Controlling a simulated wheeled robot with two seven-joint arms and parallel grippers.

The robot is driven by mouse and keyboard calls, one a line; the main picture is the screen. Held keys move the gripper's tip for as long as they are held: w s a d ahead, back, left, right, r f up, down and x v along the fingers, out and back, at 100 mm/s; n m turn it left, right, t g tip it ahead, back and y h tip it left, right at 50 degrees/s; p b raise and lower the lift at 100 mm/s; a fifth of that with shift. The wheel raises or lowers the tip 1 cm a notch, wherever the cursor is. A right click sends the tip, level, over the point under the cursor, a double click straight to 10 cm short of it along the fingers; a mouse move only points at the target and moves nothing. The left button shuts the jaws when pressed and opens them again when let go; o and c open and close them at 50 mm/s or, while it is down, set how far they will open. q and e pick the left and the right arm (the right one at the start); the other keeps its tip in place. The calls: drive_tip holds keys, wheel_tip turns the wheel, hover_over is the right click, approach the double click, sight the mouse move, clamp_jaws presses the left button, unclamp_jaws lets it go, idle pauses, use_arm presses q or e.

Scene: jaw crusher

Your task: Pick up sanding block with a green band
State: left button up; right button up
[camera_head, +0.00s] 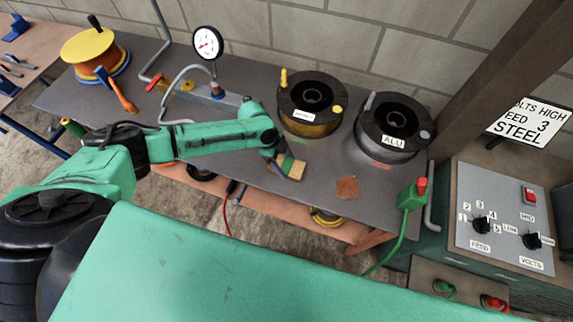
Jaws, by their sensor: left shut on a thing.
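The sanding block (298,170) is a small tan block with a green band along its side. It is at the front middle of the grey tabletop, at the end of my left arm. My left gripper (286,163) is shut on the block. I cannot tell whether the block is touching the table or lifted a little. The fingertips are small and partly merge with the block. My right gripper is not in the view.
Two black wire spools, one with gold wire (308,123) and one labelled ALU (393,155), stand behind the block. A pressure gauge (207,43) stands behind my left arm. A green clamp (411,196) is at the table's right edge. A rusty patch (347,187) marks the tabletop.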

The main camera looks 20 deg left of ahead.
sight(285, 165)
use_arm(q)
drive_tip(key=shift+r, duration=0.1)
wheel_tip(285, 165, up, 20)
drive_tip(key=b, duration=0.2)
